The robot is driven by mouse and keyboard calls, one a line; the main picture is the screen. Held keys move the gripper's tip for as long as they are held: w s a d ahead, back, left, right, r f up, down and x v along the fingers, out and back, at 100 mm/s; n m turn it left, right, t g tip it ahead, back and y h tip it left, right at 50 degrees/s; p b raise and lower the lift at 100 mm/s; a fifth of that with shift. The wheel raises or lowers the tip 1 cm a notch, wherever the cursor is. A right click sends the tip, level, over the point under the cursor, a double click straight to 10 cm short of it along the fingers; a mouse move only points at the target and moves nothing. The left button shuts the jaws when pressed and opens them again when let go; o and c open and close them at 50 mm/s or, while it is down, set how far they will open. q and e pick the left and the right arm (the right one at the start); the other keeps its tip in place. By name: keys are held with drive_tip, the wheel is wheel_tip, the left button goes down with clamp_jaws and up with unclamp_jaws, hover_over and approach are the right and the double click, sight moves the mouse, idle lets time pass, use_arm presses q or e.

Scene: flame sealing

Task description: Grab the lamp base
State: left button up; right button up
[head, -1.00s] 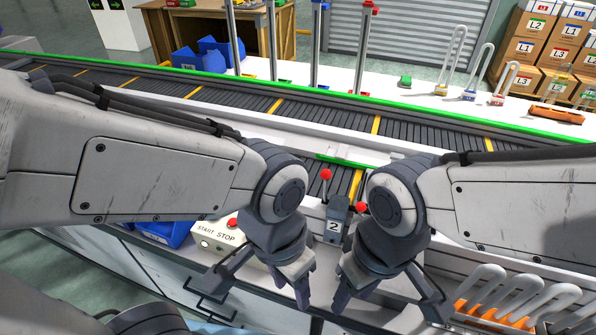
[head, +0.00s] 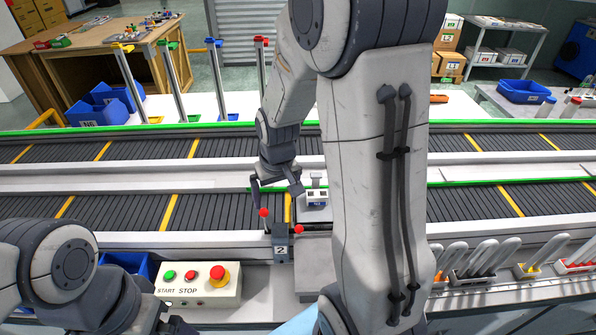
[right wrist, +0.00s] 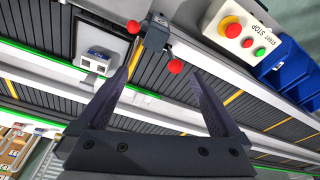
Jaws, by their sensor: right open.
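A small white block with a blue label, which looks like the lamp base (head: 317,198), sits on a pale plate on the near conveyor. It also shows at the upper left of the right wrist view (right wrist: 93,62). My right gripper (head: 277,192) is open and empty above the conveyor, just left of the block and apart from it. In the right wrist view the block lies outside the open fingers (right wrist: 163,65). My left gripper is low at the left of the head view, mostly cut off by the bottom edge, so its jaws cannot be judged.
A grey post marked 2 (head: 281,247) with red balls stands in front of the right gripper. A START STOP box (head: 200,284) is at the front left. Colored poles stand behind the far conveyor. My right arm hides the middle. Curved white tubes (head: 480,258) are at the front right.

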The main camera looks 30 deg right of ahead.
drive_tip(key=w+d+f+m, duration=0.1)
drive_tip(key=w+d+f, duration=0.15)
drive_tip(key=d, duration=0.25)
drive_tip(key=w+d+f+m, duration=0.2)
drive_tip(key=w+d, duration=0.1)
drive_tip(key=d, duration=0.3)
drive_tip(key=m+g, duration=0.1)
approach(317, 193)
drive_tip(key=shift+a, duration=0.2)
drive_tip(key=f, duration=0.3)
drive_tip(key=f+p, duration=0.1)
drive_tip(key=shift+w+d+f, duration=0.25)
drive_tip(key=shift+d, duration=0.1)
wheel_tip(317, 193, down, 5)
drive_tip(key=p, duration=0.2)
drive_tip(key=shift+w+a+p, duration=0.1)
drive_tip(key=shift+w+p, duration=0.05)
drive_tip(key=shift+p, duration=0.2)
drive_tip(key=shift+w+f, duration=0.1)
drive_tip(key=shift+f, duration=0.35)
drive_tip(key=c, duration=1.2)
drive_tip(key=shift+o, duration=0.2)
